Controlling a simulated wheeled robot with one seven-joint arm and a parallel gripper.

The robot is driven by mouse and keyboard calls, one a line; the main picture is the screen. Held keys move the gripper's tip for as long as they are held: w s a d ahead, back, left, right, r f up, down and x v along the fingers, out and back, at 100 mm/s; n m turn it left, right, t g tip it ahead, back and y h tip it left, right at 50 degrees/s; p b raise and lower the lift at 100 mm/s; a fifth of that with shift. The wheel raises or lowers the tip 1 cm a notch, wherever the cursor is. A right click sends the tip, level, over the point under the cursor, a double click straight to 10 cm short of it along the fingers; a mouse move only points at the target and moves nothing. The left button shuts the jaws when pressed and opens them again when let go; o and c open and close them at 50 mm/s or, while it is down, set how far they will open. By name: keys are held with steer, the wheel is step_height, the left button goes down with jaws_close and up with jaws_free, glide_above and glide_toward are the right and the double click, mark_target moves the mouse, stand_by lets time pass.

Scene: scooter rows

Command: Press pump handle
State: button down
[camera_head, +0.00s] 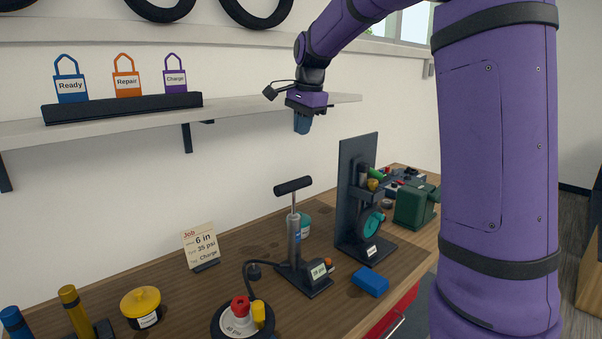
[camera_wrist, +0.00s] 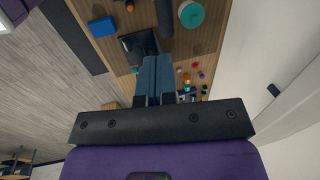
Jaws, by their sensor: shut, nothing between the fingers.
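The floor pump (camera_head: 294,240) stands upright on the bench, with its black T-handle (camera_head: 293,185) raised on a thin rod above the grey barrel. My gripper (camera_head: 302,124) is shut and empty, with its blue fingers pointing down. It hangs in the air above the handle, clearly apart from it. In the wrist view the shut fingers (camera_wrist: 154,60) point at the bench. A dark bar (camera_wrist: 165,18) near the top edge there looks like the pump handle, though I cannot be sure.
A dark upright stand (camera_head: 357,195) is right of the pump, with a blue block (camera_head: 370,282) in front. A job card (camera_head: 201,246) stands behind. A wall shelf (camera_head: 90,126) holds tags behind my gripper.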

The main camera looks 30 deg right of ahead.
mark_target(295, 181)
steer(key=shift+w+d+f, duration=0.1)
steer(key=shift+w+d, duration=0.25)
steer(key=shift+w, duration=0.05)
steer(key=x, duration=1.4)
steer(key=shift+s, duration=0.1)
steer(key=x, duration=0.2)
steer(key=s+x, duration=0.1)
steer(key=x, duration=0.4)
steer(key=shift+s+f, duration=0.3)
steer(key=shift+f, duration=0.1)
steer(key=shift+s+f, duration=0.1)
steer(key=shift+f, duration=0.35)
